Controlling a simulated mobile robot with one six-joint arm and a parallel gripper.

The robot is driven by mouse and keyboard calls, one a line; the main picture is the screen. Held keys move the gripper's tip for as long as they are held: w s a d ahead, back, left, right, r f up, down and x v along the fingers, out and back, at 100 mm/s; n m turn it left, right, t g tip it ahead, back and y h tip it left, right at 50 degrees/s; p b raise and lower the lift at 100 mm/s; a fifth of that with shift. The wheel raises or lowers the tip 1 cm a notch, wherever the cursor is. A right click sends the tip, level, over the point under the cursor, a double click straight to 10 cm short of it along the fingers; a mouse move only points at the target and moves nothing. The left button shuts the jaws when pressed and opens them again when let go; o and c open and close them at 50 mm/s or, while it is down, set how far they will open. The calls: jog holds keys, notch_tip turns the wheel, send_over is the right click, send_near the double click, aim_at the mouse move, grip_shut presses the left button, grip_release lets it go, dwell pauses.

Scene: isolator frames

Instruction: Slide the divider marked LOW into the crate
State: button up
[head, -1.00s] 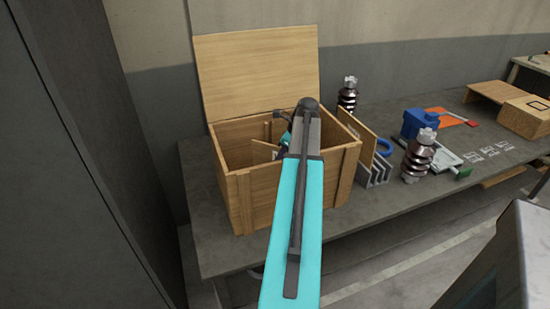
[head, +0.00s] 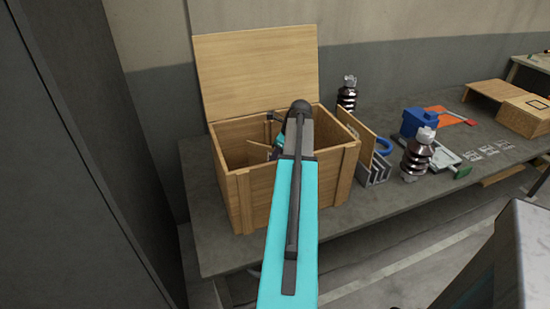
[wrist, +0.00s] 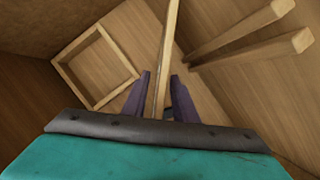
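The open wooden crate (head: 255,200) stands on the bench with its lid raised behind it. My gripper (wrist: 160,88) is inside the crate; my arm hides much of it in the head view. In the wrist view its two purple fingers are on either side of a thin wooden divider (wrist: 164,55), seen edge-on, and look shut on it. Part of this divider (head: 258,149) shows inside the crate in the head view. No marking on it is readable. Two parallel wooden rails (wrist: 245,30) are to the right of the divider, apart from it.
A small square wooden frame (wrist: 68,75) is inside the crate, left of the divider. Right of the crate, a grey slotted rack (head: 378,172) holds another wooden panel (head: 357,130). Insulators (head: 417,158), a blue box (head: 416,121) and other items stand farther right.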

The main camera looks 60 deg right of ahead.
jog(key=shift+r, duration=0.15)
jog(key=v, duration=1.2)
jog(key=shift+b, duration=0.3)
jog(key=shift+r, duration=0.1)
dwell(0.6)
